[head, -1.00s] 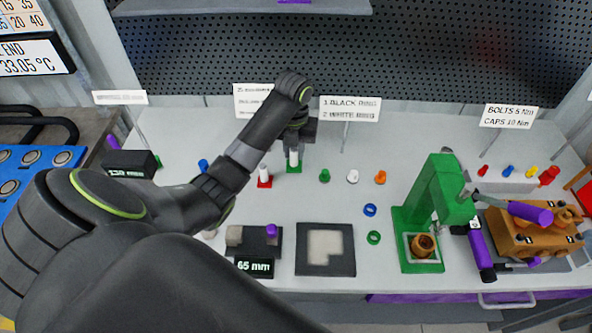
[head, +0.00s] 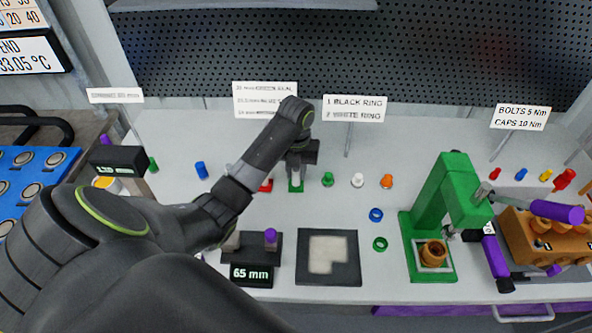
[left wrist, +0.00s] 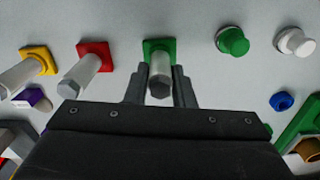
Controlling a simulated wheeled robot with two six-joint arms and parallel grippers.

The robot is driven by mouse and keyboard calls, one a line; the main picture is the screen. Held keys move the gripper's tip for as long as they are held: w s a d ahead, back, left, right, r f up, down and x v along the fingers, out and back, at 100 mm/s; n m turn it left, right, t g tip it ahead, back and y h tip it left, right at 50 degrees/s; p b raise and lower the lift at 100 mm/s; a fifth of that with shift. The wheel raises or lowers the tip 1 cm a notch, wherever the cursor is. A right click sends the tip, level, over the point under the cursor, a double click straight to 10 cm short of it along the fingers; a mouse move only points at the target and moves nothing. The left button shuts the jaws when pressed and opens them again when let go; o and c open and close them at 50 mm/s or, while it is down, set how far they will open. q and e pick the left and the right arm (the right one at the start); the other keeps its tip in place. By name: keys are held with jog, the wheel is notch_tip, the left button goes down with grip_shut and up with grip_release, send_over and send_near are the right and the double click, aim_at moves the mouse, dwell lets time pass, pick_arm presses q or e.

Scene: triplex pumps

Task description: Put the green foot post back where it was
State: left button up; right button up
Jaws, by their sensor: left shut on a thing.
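The green foot post has a pale post on a square green foot (head: 296,186). It also shows in the left wrist view (left wrist: 160,72), with its post between the two fingers. My left gripper (head: 297,166) is shut on the post from above, and the post looks upright. The foot is at the bench top; I cannot tell whether it touches. In the left wrist view the gripper's fingers (left wrist: 158,88) flank the post. My right gripper is not in view.
A red foot post (left wrist: 92,62) and a yellow foot post (left wrist: 35,65) stand close beside it. Green, white (head: 357,180) and orange (head: 387,181) plugs stand to its right. A dark tray (head: 328,258) lies nearer, and a green press (head: 440,215) stands at the right.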

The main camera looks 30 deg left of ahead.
pick_arm(q)
jog(key=shift+f, duration=0.15)
jog(key=o, duration=0.8)
jog(key=shift+r, duration=0.65)
notch_tip(320, 180, up, 11)
jog(key=p, duration=1)
